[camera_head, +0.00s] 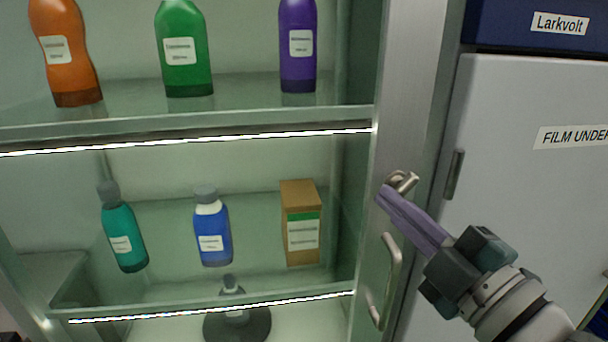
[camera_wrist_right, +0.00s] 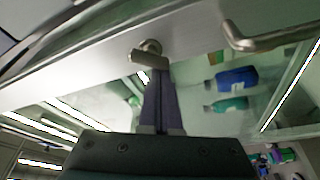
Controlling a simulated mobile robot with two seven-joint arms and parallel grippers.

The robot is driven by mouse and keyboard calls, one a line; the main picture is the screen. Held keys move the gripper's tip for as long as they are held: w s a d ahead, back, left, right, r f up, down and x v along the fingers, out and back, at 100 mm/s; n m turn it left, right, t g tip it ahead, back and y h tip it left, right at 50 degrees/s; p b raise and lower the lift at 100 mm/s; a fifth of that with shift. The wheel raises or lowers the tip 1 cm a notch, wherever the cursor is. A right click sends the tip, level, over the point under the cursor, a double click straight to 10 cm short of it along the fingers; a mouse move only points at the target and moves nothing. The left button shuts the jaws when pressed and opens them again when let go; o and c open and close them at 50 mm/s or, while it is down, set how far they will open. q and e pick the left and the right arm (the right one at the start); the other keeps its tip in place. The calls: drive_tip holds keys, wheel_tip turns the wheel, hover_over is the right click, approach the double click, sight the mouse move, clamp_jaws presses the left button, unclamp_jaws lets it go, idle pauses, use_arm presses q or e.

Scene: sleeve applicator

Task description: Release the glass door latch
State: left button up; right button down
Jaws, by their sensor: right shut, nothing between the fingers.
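The glass door latch (camera_head: 402,181) is a small metal turn lever on the metal door frame (camera_head: 400,120). It also shows in the right wrist view (camera_wrist_right: 149,58), with its lever lying nearly crosswise there. My right gripper (camera_head: 386,194) is shut and empty, with its purple fingers together. Its tips are right at the latch, and in the wrist view they (camera_wrist_right: 159,75) end just under the lever. I cannot tell whether they touch it. The fingers hide part of the latch in the head view. My left gripper is not in view.
A metal bar handle (camera_head: 392,280) sits on the frame below the latch. Behind the glass, shelves hold several bottles, such as a blue bottle (camera_head: 212,235), and a brown box (camera_head: 301,225). A white cabinet (camera_head: 510,190) stands close on the right.

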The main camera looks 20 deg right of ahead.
drive_tip(key=shift+d+f+n, duration=0.1)
drive_tip(key=shift+n, duration=0.3)
drive_tip(key=shift+n+g, duration=0.3)
idle(0.4)
drive_tip(key=shift+f+n+p, duration=0.1)
drive_tip(key=shift+n+p, duration=0.4)
idle(0.6)
drive_tip(key=shift+n, duration=0.3)
idle(0.3)
drive_tip(key=shift+d+f+n+g+y, duration=0.1)
drive_tip(key=shift+n+g+y, duration=0.2)
drive_tip(key=shift+n+g, duration=0.1)
idle(0.5)
drive_tip(key=shift+p, duration=0.35)
idle(0.5)
drive_tip(key=shift+n, duration=0.5)
idle(0.7)
idle(0.5)
